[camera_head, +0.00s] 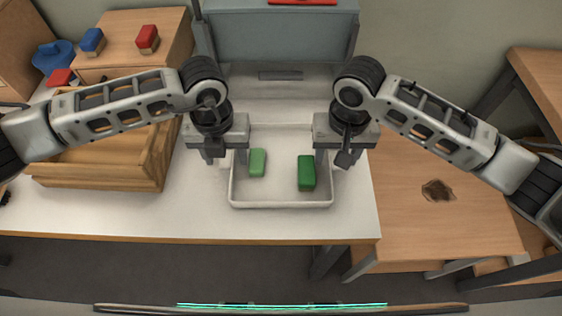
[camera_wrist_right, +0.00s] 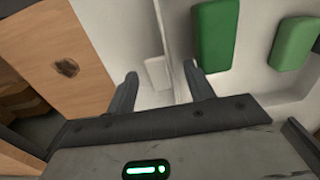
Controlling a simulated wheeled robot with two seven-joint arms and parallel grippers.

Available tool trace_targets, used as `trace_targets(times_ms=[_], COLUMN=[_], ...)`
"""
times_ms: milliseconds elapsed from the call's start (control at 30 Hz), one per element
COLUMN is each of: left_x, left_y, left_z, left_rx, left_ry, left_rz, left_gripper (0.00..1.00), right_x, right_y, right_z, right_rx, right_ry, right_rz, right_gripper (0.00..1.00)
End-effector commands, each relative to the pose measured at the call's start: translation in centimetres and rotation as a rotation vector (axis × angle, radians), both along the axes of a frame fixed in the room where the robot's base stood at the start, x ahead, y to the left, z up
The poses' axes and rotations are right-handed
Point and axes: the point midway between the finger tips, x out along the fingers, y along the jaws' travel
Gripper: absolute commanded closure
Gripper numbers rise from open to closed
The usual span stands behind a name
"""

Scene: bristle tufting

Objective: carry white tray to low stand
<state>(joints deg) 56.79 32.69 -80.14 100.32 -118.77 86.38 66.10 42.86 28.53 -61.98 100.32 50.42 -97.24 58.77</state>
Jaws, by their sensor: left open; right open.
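The white tray (camera_head: 281,205) sits on the white table, with a light green block (camera_head: 257,162) and a darker green block (camera_head: 306,173) in it. My left gripper (camera_head: 227,157) is open at the tray's left side. My right gripper (camera_head: 332,160) is open at its right side. In the right wrist view the open fingers (camera_wrist_right: 163,88) stand either side of the tray's wall (camera_wrist_right: 180,45) and a small white tab (camera_wrist_right: 158,73); contact cannot be told. The low stand seems to be the lower wooden table (camera_head: 440,215) at the right, with a dark patch on top.
A wooden box (camera_head: 110,160) stands left of the tray. Behind it a wooden cabinet (camera_head: 130,35) bears blue and red blocks. A grey box (camera_head: 280,35) stands behind the tray. A taller wooden table (camera_head: 540,80) is at the far right. The white table's front strip is clear.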

Motion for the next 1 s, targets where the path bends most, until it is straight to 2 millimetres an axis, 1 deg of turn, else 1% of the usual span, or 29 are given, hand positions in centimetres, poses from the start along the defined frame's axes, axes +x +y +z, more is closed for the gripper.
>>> trace_targets(times_ms=[267,300,367,400,433,467,767,867,1000], left_x=[0.0,0.0,0.0,0.0,0.0,0.0,0.0,0.0,0.0], left_y=[0.0,0.0,0.0,0.0,0.0,0.0,0.0,0.0,0.0], left_z=[-0.1,-0.1,-0.1,-0.1,-0.1,-0.1,0.1,0.6,2.0], left_rx=[0.0,0.0,0.0,0.0,0.0,0.0,0.0,0.0,0.0], left_ry=[0.0,0.0,0.0,0.0,0.0,0.0,-0.001,-0.001,-0.001], left_rz=[0.0,0.0,0.0,0.0,0.0,0.0,0.0,0.0,0.0], left_gripper=[0.47,0.58,0.75,0.86,0.95,1.0,1.0,1.0,1.0], right_x=[0.0,0.0,0.0,0.0,0.0,0.0,0.0,0.0,0.0], right_y=[0.0,0.0,0.0,0.0,0.0,0.0,0.0,0.0,0.0], right_z=[-0.1,-0.1,-0.1,-0.1,-0.1,-0.1,0.1,0.6,2.0], right_rx=[0.001,0.001,0.001,0.001,0.001,0.001,0.001,0.001,0.001], right_ry=[0.0,0.0,0.0,0.0,0.0,0.0,-0.001,-0.001,-0.001], right_rz=[0.0,0.0,0.0,0.0,0.0,0.0,0.0,0.0,0.0], right_gripper=[0.47,0.58,0.75,0.86,0.95,1.0,1.0,1.0,1.0])
